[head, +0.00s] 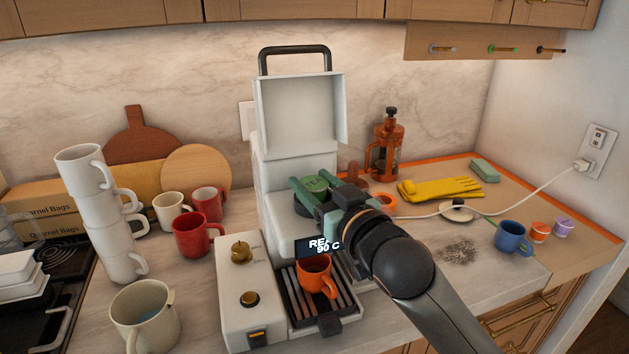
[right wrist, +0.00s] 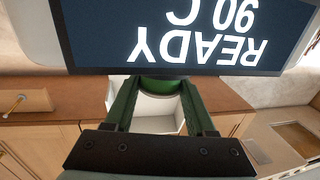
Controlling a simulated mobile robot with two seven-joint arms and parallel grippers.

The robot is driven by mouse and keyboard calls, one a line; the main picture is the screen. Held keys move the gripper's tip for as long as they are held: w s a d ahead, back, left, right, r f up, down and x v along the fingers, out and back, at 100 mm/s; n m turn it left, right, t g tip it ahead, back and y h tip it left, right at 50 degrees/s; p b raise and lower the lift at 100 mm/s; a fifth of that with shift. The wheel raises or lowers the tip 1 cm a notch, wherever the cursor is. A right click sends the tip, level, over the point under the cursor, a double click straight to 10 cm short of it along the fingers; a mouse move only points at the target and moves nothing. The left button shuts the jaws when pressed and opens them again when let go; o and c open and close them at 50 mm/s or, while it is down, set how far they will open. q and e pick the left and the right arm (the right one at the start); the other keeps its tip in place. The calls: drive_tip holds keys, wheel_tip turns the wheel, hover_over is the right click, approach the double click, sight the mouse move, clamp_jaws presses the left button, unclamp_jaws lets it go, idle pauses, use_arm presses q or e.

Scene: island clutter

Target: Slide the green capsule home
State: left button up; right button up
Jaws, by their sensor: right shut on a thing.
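My right gripper (head: 313,187) reaches in from the lower right to the white coffee machine (head: 272,135), whose lid stands open. Its green fingers are shut on the green capsule (head: 317,183), over the dark round part at the machine's front. The display (right wrist: 170,35) reads READY 90 C and covers part of that view. Whether the capsule touches its seat is hidden. My left gripper is not in view.
An orange cup (head: 314,275) stands on the drip tray (head: 343,298) under the machine. Stacked white mugs (head: 107,215) and a red mug (head: 196,234) stand left. A french press (head: 386,145), yellow gloves (head: 440,189) and a blue mug (head: 512,238) are right. A white cord crosses the counter.

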drive_tip(key=o, duration=1.4)
drive_tip(key=b+v, duration=0.1)
drive_tip(key=v, duration=1.1)
drive_tip(key=shift+s+d, duration=0.15)
drive_tip(key=shift+s, duration=0.05)
drive_tip(key=shift+f, duration=0.1)
drive_tip(key=s+d+f+m+g+h, duration=0.1)
drive_tip(key=d+f+m+g+h, duration=0.25)
drive_tip(key=f, duration=0.95)
drive_tip(key=s+d+f+g+h, duration=0.2)
drive_tip(key=s+d+f+g, duration=0.3)
drive_tip(key=s+f, duration=0.6)
drive_tip(key=s+d+f+g+h, duration=0.35)
drive_tip(key=s+d+f, duration=0.45)
drive_tip(key=f, duration=0.5)
drive_tip(key=w+a+f+t+y, duration=0.1)
drive_tip(key=a+f, duration=0.1)
drive_tip(key=f, duration=0.1)
drive_tip(key=w+a+f+t+y, duration=0.1)
drive_tip(key=f+t, duration=0.1)
drive_tip(key=f, duration=0.1)
drive_tip(key=w+a+f+t+y, duration=0.1)
drive_tip(key=a+f+t, duration=0.1)
drive_tip(key=f, duration=0.2)
drive_tip(key=shift+w+a, duration=0.1)
drive_tip(key=shift+a, duration=0.25)
